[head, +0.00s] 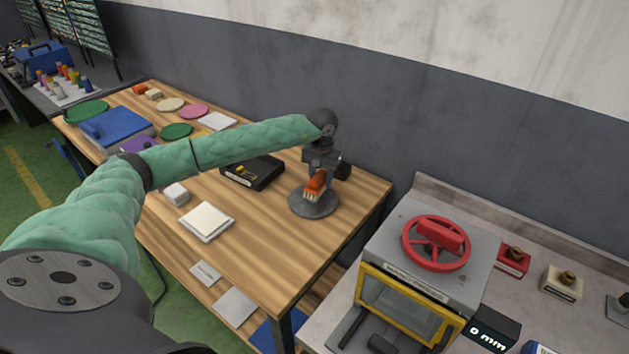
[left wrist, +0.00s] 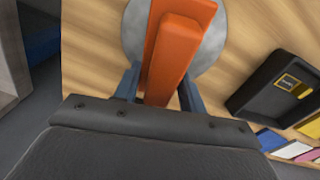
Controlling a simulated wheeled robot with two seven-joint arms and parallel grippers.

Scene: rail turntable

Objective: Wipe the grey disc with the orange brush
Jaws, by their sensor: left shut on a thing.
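The grey disc (head: 314,205) lies on the wooden table near its right end. My left gripper (head: 318,172) is above the disc and shut on the orange brush (head: 316,184). The brush's pale bristles point down at the disc; I cannot tell whether they touch it. In the left wrist view the orange brush (left wrist: 172,55) sits between the two fingers of the left gripper (left wrist: 158,88), with the grey disc (left wrist: 212,50) behind it, partly hidden. My right gripper is not in view.
A black tray (head: 252,172) lies left of the disc on the wooden table (head: 262,245). A white square pad (head: 207,221) and a white block (head: 175,193) are nearer the front edge. A machine with a red wheel (head: 436,243) stands on the right bench. The wall is close behind.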

